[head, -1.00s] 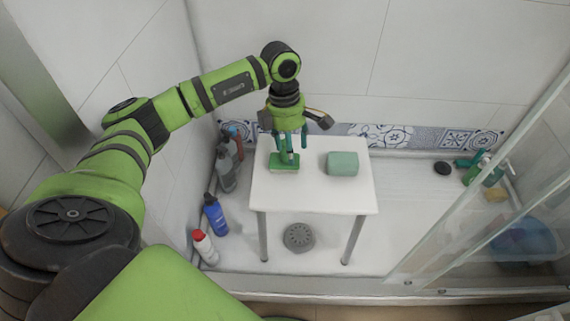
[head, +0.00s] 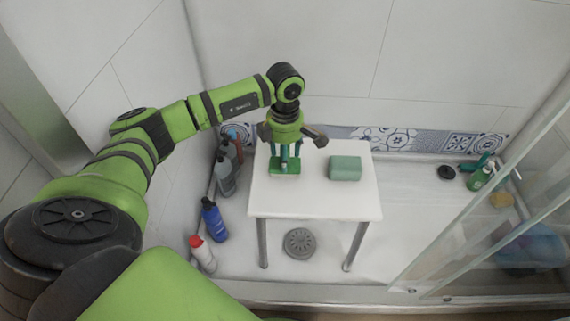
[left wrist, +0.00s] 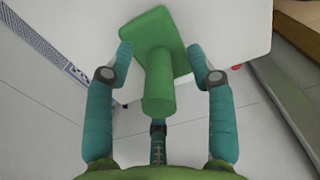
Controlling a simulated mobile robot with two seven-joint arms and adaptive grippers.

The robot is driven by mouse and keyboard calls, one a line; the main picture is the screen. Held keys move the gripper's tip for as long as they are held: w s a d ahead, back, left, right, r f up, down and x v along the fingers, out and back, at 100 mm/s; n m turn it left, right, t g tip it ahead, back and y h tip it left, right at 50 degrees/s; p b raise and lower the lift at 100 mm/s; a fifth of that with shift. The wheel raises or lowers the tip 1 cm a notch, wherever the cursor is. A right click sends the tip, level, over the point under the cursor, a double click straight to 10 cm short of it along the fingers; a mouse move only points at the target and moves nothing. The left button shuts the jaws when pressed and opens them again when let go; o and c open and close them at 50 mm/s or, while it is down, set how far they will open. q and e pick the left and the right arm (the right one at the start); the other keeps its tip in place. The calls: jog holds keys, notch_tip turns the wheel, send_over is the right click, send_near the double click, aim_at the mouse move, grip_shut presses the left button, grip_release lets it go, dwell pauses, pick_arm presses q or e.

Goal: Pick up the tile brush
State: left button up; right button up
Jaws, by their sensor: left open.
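The green tile brush (head: 285,168) stands on the white stool (head: 315,200), near its left side, with its handle up. In the left wrist view the tile brush (left wrist: 158,85) shows its round handle pointing towards the camera and its flat green head beyond. My left gripper (head: 284,155) is over the brush, pointing down. In the left wrist view my left gripper (left wrist: 160,55) is open, with one teal finger on each side of the brush and gaps between them and the handle. My right gripper is not in view.
A pale green block (head: 345,168) lies on the stool to the right of the brush. A blue bottle (head: 214,220), a red-capped white bottle (head: 202,254) and grey bottles (head: 225,175) stand left of the stool. A glass door (head: 490,200) is at the right.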

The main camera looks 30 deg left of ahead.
aim_at(290, 147)
pick_arm(q)
grip_shut()
jog(key=shift+w+r, duration=0.1)
jog(key=shift+r, duration=0.45)
jog(key=r, duration=0.2)
jog(key=d+r+p, duration=0.1)
jog(key=r, duration=0.1)
jog(key=shift+d, duration=0.15)
jog(key=w+d+r+p, duration=0.1)
jog(key=d+r, duration=0.5)
jog(key=d, duration=0.4)
jog(key=shift+w+d, duration=0.15)
jog(key=shift+d, duration=0.05)
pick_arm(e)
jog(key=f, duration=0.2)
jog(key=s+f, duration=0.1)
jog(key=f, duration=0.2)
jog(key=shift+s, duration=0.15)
